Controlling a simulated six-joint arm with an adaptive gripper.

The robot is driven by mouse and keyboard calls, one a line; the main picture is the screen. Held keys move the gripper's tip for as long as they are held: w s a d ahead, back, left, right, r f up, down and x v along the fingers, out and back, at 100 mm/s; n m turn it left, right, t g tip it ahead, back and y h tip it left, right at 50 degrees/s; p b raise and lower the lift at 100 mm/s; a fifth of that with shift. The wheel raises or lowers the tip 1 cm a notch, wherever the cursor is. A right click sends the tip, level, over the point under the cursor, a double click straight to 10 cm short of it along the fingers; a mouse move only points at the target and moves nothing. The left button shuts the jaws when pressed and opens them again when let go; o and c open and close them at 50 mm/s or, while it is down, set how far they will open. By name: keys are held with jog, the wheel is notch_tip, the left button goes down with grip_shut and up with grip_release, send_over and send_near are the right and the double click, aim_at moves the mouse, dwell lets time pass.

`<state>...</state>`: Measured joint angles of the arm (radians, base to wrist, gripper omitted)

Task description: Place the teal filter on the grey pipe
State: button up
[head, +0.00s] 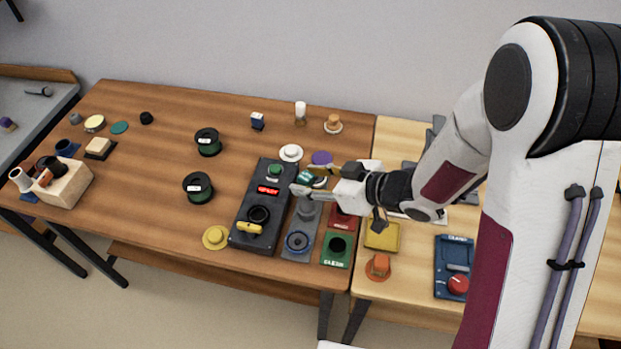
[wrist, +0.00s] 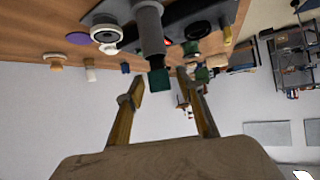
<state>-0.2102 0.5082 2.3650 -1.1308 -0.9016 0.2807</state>
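A dark teal block, which looks like the teal filter (wrist: 160,80), shows in the wrist view at the free end of the grey pipe (wrist: 151,30). The two look in line and touching; I cannot tell how well it is seated. In the head view the grey pipe (head: 307,210) stands on a grey plate, and its upper part is hidden by my gripper (head: 303,182). A teal piece with white marks (head: 312,180) shows beside my fingers there. In the wrist view my gripper's fingers (wrist: 168,97) are wide apart with nothing clamped between them.
A black box (head: 247,236) with a red display stands left of the pipe. A blue ring (head: 297,241) and a green block (head: 337,249) are in front. A flat teal disc (head: 120,128) lies far left. Two spools stand mid-table, with clear wood around them.

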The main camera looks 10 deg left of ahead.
jog(key=shift+r, duration=0.2)
jog(key=v, duration=1.2)
jog(key=shift+s, duration=0.1)
dwell(0.3)
dwell(0.6)
